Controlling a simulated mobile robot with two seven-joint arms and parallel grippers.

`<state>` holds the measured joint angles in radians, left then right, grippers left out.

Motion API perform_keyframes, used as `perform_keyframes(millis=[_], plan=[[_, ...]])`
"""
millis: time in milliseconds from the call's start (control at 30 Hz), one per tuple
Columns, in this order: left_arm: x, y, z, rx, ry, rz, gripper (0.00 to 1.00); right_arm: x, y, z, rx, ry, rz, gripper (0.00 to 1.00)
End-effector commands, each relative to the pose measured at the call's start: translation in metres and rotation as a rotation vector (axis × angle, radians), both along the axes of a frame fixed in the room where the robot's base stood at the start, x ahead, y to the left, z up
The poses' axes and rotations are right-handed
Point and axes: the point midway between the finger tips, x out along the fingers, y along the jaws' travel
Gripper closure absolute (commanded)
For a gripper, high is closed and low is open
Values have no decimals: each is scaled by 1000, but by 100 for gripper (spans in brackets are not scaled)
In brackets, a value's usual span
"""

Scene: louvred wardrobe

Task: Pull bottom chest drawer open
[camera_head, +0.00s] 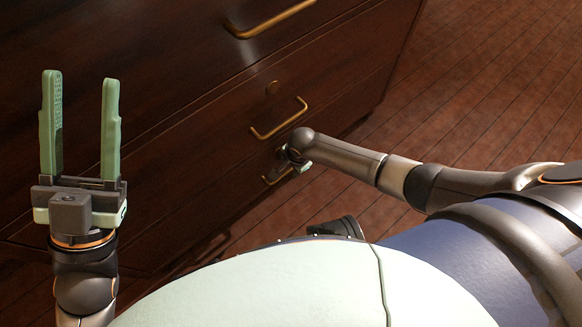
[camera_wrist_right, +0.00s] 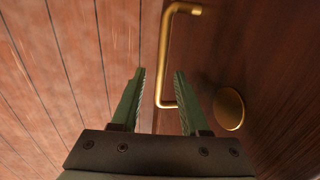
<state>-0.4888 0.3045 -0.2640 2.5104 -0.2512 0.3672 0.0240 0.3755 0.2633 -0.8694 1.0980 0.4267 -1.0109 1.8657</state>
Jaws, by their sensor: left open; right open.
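The dark wooden chest fills the upper left of the head view, with its bottom drawer (camera_head: 215,195) low near the floor. The bottom drawer's brass handle (camera_head: 277,176) is partly hidden by my right gripper (camera_head: 290,163). In the right wrist view a brass bar handle (camera_wrist_right: 170,55) stands ahead of my right gripper (camera_wrist_right: 157,75), whose jaws are open. The handle's near end shows between the two fingers, close to the right one; I cannot tell whether they touch. My left gripper (camera_head: 82,80) is open and empty, pointing up in front of the chest at left.
A further brass handle (camera_head: 268,20) is at the top. A brass disc (camera_wrist_right: 228,108) shows beside the handle in the wrist view. The plank floor (camera_head: 480,90) at right is clear.

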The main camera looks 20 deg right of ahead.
Motion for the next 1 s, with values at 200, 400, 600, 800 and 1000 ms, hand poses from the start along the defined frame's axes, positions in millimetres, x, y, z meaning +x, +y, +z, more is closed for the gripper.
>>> perform_keyframes(millis=[200, 400, 600, 800, 1000], plan=[[0, 0, 0, -1, 0, -1, 50, 0, 0, 1, 0, 0, 0, 65], [0, 0, 0, -2, 1, -1, 50, 0, 0, 0, 0, 0, 0, 88], [0, 0, 0, -2, 2, 0, 50, 0, 0, 0, 0, 0, 0, 100], [0, 0, 0, -2, 2, 0, 50, 0, 0, 0, 0, 0, 0, 100], [0, 0, 0, -2, 2, 0, 50, 0, 0, 0, 0, 0, 0, 100]])
